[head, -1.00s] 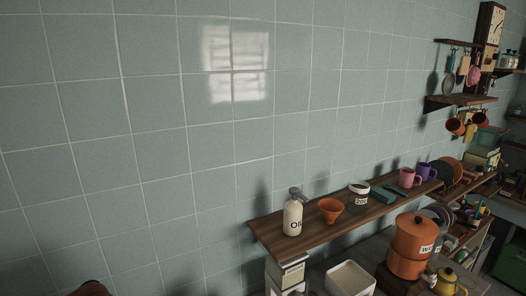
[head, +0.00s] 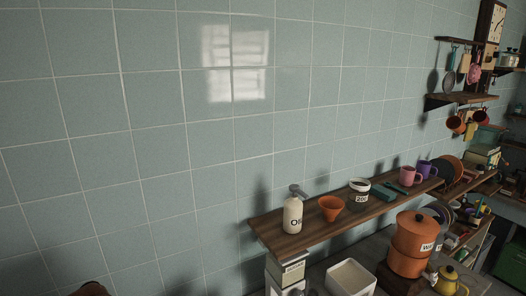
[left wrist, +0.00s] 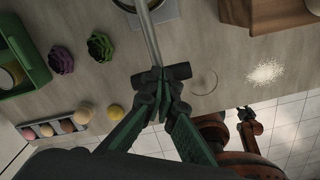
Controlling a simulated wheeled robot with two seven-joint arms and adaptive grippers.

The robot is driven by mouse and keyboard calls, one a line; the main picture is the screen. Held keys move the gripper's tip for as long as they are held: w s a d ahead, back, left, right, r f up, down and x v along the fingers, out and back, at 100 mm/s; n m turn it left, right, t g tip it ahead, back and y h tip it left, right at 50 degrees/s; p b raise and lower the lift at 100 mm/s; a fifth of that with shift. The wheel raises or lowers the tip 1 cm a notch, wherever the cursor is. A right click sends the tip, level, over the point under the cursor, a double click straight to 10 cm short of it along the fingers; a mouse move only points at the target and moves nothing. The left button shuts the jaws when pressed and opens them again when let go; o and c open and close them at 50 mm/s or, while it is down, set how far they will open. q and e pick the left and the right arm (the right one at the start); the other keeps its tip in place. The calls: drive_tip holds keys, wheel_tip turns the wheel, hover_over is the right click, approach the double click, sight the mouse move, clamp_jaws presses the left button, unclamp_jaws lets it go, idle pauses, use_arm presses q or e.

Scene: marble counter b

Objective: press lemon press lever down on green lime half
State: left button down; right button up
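In the left wrist view, the lemon press lever (left wrist: 151,38) is a thin grey metal bar coming down from the top edge. It ends in a dark crosswise handle (left wrist: 178,72). My left gripper (left wrist: 160,88) has dark green fingers that come close together at this handle, and it looks shut on it. The press body lies mostly outside the picture; a pale round part (left wrist: 165,10) shows at the top edge. I see no green lime half in any view. My right gripper is not clearly seen in either view.
The counter (left wrist: 100,80) holds a green crate (left wrist: 25,65), purple (left wrist: 60,60) and green (left wrist: 101,46) rosettes, an egg tray (left wrist: 55,127) and loose round items. White powder (left wrist: 265,73) lies at right. The head view shows a tiled wall and a wooden shelf (head: 270,232).

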use_arm(q)
drive_tip(key=shift+f+b, duration=0.45)
drive_tip(key=shift+f, duration=0.4)
idle(0.5)
drive_tip(key=shift+f+b, duration=0.15)
drive_tip(key=shift+b, duration=0.3)
idle(0.9)
drive_tip(key=shift+s+f, duration=0.15)
idle(1.0)
idle(1.6)
idle(1.8)
